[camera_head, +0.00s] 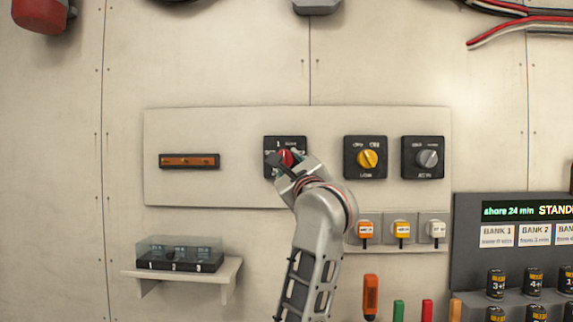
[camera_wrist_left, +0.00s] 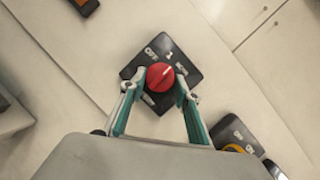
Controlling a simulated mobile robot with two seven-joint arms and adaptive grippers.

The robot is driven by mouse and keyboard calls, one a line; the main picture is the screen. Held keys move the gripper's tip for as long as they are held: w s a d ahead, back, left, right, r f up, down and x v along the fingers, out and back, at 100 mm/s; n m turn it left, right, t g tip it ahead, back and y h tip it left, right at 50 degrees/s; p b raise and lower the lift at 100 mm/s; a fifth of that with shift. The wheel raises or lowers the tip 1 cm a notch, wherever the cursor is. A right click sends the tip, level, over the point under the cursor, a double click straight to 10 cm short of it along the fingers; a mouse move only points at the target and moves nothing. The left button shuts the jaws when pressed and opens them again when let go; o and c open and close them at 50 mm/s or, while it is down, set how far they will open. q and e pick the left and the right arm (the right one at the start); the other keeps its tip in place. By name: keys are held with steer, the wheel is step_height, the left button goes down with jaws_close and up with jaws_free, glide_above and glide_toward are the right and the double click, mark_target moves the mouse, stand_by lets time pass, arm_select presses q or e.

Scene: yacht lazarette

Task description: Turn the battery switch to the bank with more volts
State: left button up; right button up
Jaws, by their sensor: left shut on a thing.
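The battery switch is a square black plate (camera_head: 298,143) with a red round knob (camera_head: 286,157) on the pale wall panel. In the left wrist view, the red knob (camera_wrist_left: 160,76) has a short white line near its upper right edge. White lettering, including "OFF" and "1", surrounds it on the black plate (camera_wrist_left: 190,73). My left gripper (camera_head: 284,160) is shut on the red knob, with a finger on each side in the left wrist view (camera_wrist_left: 157,88). The gripper hides the plate's lower part in the head view. A display panel (camera_head: 465,250) labels "BANK 1" and "BANK 2"; its small print is unreadable.
To the right are a yellow-knob switch (camera_head: 367,158) and a grey-knob switch (camera_head: 428,158). Small orange, yellow and white toggles (camera_head: 401,231) sit below. An orange-handled tool (camera_head: 370,295) is at the bottom. A clear-lidded box (camera_head: 178,254) stands on a shelf (camera_head: 232,272) at left.

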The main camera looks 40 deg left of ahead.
arm_select(q)
steer(key=shift+d+r+n+g, duration=0.15)
steer(key=shift+n+g, duration=0.85)
steer(key=shift+n, duration=1.2)
steer(key=o, duration=1.1)
steer(key=shift+s+d, duration=0.2)
steer(key=shift+d, duration=0.2)
steer(key=v, duration=0.6)
steer(key=shift+s+d, duration=0.2)
steer(key=shift+s, duration=0.05)
